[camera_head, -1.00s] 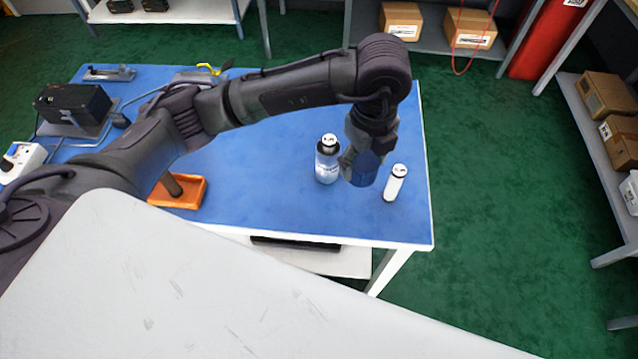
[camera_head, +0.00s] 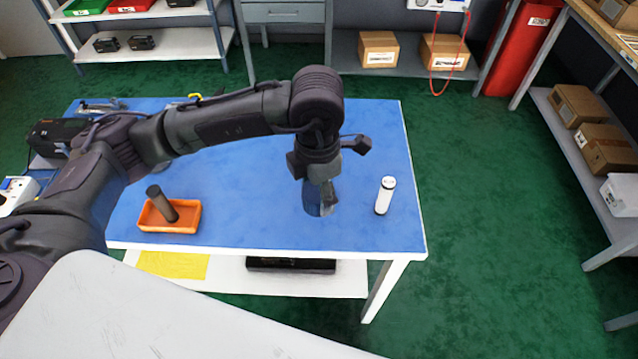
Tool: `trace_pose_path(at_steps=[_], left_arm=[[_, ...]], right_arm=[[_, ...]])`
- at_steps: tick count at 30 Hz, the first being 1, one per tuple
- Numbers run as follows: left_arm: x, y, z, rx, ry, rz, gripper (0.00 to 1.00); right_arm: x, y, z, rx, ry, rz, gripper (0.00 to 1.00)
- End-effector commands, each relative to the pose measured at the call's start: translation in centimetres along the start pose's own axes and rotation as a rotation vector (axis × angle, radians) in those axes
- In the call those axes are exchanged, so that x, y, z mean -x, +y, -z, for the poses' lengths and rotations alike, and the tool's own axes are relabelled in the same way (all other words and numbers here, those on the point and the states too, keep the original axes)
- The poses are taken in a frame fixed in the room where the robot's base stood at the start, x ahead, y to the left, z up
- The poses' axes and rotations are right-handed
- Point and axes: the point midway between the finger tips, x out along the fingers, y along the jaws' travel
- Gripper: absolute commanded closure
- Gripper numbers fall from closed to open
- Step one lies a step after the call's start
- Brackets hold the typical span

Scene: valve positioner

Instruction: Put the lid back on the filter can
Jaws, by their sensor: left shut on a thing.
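My left gripper (camera_head: 320,202) points down over the right part of the blue table. It is shut on what looks like the bottle with the blue label, mostly hidden by the fingers; only a bluish patch shows at their tips. A slim white can (camera_head: 384,197) with a dark-rimmed white top stands upright to the right, apart from the gripper. I cannot tell which object is the filter can, and no loose lid is visible. My right gripper is out of view.
An orange tray (camera_head: 187,226) with a dark cylinder (camera_head: 160,203) leaning in it sits on the left of the blue table (camera_head: 255,200). Black equipment (camera_head: 55,137) stands at the far left. The table between tray and gripper is clear.

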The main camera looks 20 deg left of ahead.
Motion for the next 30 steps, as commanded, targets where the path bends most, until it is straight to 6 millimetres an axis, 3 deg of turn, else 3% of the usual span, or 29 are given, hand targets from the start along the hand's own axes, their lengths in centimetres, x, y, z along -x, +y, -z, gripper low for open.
trace_pose_path(at_steps=[21,25,30], left_arm=[[1.3,1.6,6.5,-1.937,-0.003,0.014,0.66],[1.5,1.6,7.3,-2.176,-0.01,0.018,0.66],[1.6,1.7,7.8,-2.34,-0.014,0.02,0.66]], right_arm=[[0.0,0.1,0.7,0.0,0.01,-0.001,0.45],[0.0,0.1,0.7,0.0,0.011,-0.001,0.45],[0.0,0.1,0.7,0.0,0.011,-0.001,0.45]])
